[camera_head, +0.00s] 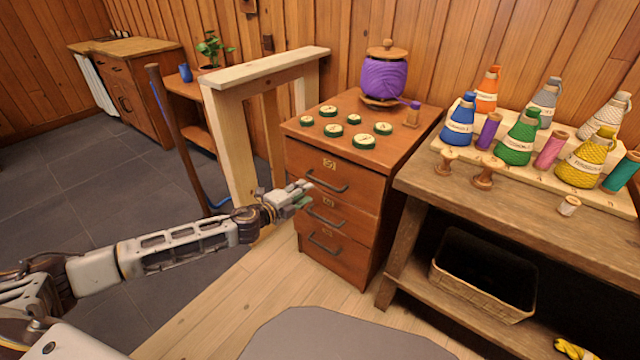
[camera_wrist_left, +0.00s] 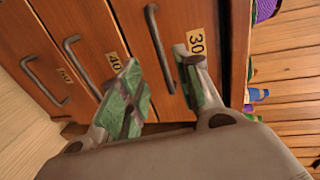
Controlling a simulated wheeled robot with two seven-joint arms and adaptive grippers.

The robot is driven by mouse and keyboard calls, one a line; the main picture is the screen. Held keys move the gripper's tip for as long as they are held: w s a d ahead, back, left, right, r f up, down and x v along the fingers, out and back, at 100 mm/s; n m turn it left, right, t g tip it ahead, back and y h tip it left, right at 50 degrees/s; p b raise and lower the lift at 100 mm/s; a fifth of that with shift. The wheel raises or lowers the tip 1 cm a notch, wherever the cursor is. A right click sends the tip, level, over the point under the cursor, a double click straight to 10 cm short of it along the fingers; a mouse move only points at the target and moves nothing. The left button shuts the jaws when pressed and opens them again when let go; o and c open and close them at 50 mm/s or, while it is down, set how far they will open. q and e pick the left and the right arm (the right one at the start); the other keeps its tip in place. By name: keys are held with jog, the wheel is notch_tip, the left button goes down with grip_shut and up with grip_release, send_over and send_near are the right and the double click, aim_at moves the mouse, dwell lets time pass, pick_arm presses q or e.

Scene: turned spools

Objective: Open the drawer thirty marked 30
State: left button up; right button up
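The wooden cabinet (camera_head: 290,160) has three drawers in a stack, all closed, each with a dark bar handle and a small label. The drawer marked 30 (camera_head: 350,202) is the top one. My left gripper (camera_head: 304,192) is open in front of this drawer, near the handle's left end. In the left wrist view, the green-padded fingers of my left gripper (camera_wrist_left: 160,82) lie on either side of the handle's lower end. Contact cannot be told. My right gripper is not in view.
Several green-rimmed discs and a purple yarn ball (camera_head: 385,78) sit on the cabinet top. A workbench (camera_head: 420,182) with yarn cones and spools stands close at right. A pale wooden frame (camera_head: 228,135) stands at left. The floor in front of the drawers is clear.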

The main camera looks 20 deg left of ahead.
aim_at(320, 181)
pick_arm(q)
jog(key=b+x, duration=0.1)
jog(key=x, duration=0.8)
jog(key=shift+w+d+b, duration=0.1)
jog(key=shift+w+b, duration=0.2)
jog(key=shift+b, duration=0.05)
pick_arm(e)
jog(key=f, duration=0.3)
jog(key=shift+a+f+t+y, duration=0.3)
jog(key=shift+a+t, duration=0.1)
pick_arm(q)
grip_shut()
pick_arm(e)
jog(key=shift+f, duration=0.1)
